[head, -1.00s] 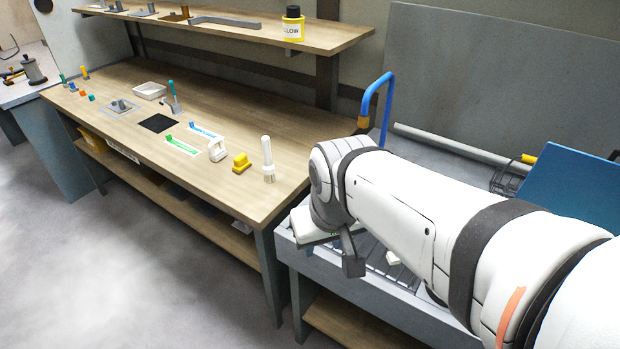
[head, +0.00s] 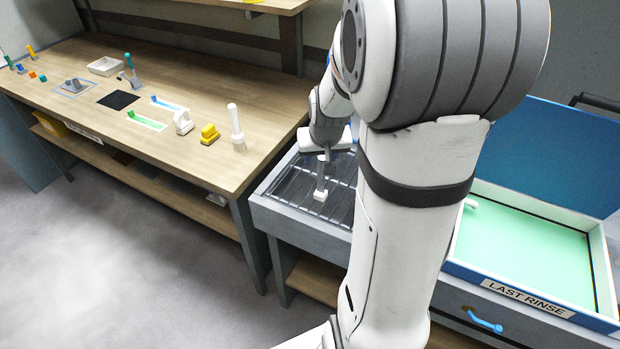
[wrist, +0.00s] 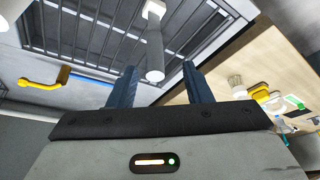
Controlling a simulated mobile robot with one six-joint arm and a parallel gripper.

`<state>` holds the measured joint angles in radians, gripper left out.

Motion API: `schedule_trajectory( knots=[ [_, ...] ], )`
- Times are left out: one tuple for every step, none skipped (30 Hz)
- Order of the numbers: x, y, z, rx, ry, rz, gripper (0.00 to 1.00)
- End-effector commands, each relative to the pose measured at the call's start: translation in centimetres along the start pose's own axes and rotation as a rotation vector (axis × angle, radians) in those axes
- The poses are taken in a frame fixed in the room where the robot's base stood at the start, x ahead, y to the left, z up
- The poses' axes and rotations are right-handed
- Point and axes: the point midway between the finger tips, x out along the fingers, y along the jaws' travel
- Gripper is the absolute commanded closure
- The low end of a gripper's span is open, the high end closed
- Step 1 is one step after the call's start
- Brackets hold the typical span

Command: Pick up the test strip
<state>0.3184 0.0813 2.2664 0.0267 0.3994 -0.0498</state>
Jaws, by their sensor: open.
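No thing in view is clearly marked as the test strip. A slim grey stick with a white block at one end (head: 320,195) is at the rack, below my gripper (head: 326,158). In the wrist view the stick (wrist: 154,50) shows in the gap between my two blue fingertips (wrist: 159,68), its pale end nearest me. The fingers are apart and nothing is gripped. On the wooden bench lie a flat green-marked strip (head: 148,121) and a blue-marked strip (head: 168,104), well left of my gripper.
The dark barred rack (head: 285,185) lies in a grey-framed basin. A yellow block (head: 209,134), a white brush (head: 237,130) and a white handled piece (head: 182,122) stand on the bench. A green-bottomed "LAST RINSE" tray (head: 520,245) is at right.

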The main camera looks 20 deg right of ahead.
Motion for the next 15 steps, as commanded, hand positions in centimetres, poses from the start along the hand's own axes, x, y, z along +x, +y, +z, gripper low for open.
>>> schedule_trajectory(
  knots=[
    [0.6, 0.0, 0.1, 0.000, -0.005, 0.000, 0.55],
    [0.9, 0.0, 0.1, 0.000, -0.005, 0.000, 0.55],
    [1.3, 0.0, 0.1, 0.000, -0.004, 0.000, 0.55],
    [1.6, 0.0, 0.1, 0.000, -0.005, 0.000, 0.55],
    [1.8, 0.0, 0.2, 0.000, -0.005, 0.000, 0.55],
    [2.1, 0.1, 0.2, 0.000, -0.004, 0.000, 0.55],
    [2.3, 0.1, 0.2, 0.000, -0.004, -0.001, 0.55],
    [2.6, 0.1, 0.3, 0.000, -0.005, -0.001, 0.55],
    [3.1, 0.2, 0.4, 0.000, -0.006, -0.001, 0.55],
    [3.4, 0.3, 0.5, 0.000, -0.007, -0.001, 0.55],
    [3.9, 0.4, 0.6, 0.000, -0.008, -0.001, 0.55],
    [4.4, 0.5, 0.6, -0.001, -0.008, -0.001, 0.55],
    [4.8, 0.6, 0.7, -0.001, -0.007, -0.001, 0.55],
    [5.2, 0.7, 0.7, -0.001, -0.007, -0.001, 0.55],
    [5.7, 0.6, 0.7, -0.001, -0.006, -0.001, 0.55]
  ],
)
